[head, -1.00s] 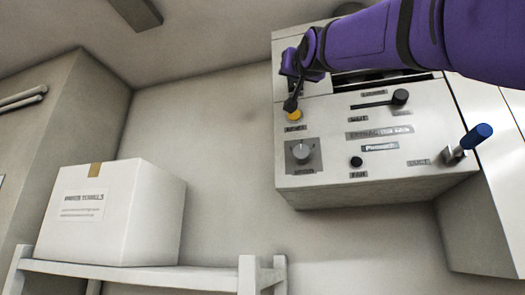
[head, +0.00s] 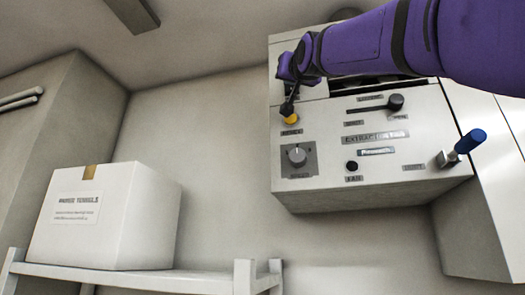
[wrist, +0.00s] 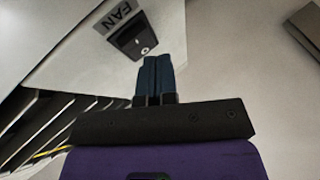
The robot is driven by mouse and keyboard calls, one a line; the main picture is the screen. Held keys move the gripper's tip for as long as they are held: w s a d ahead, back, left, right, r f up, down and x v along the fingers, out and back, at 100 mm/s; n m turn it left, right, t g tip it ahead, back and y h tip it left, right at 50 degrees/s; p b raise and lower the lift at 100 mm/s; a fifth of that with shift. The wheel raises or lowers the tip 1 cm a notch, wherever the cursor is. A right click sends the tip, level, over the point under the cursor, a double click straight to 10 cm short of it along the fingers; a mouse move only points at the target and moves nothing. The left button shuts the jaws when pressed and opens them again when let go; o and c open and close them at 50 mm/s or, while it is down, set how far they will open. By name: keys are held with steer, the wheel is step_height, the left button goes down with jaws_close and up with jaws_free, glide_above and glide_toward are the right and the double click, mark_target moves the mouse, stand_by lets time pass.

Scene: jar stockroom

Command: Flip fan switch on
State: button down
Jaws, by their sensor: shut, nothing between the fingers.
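The fan switch (head: 352,166) is a small black switch on the front of the pale control box (head: 420,172), just above its FAN label (head: 354,178). In the wrist view the fan switch (wrist: 133,40) shows as a dark rocker-like piece with a light round mark, beside the upturned FAN label (wrist: 119,15). Whether it is on or off I cannot tell. My gripper (head: 288,107) is shut and empty, overlapping the yellow button in the head view. In the wrist view its fingertips (wrist: 156,60) are together, below and right of the switch, apparently apart from it.
A white carton (head: 105,215) stands on a shelf (head: 130,277) at lower left. The wall between is clear.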

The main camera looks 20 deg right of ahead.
stand_by(0.8)
steer(key=shift+w+d, duration=0.25)
steer(key=shift+w, duration=0.05)
steer(key=shift+w+d, duration=0.2)
steer(key=shift+w, duration=0.1)
stand_by(0.7)
stand_by(0.3)
steer(key=shift+s+a, duration=0.45)
steer(key=shift+s, duration=0.15)
steer(key=shift+s, duration=0.1)
steer(key=s+a, duration=0.3)
steer(key=shift+s+r, duration=0.35)
steer(key=shift+s, duration=0.05)
stand_by(0.6)
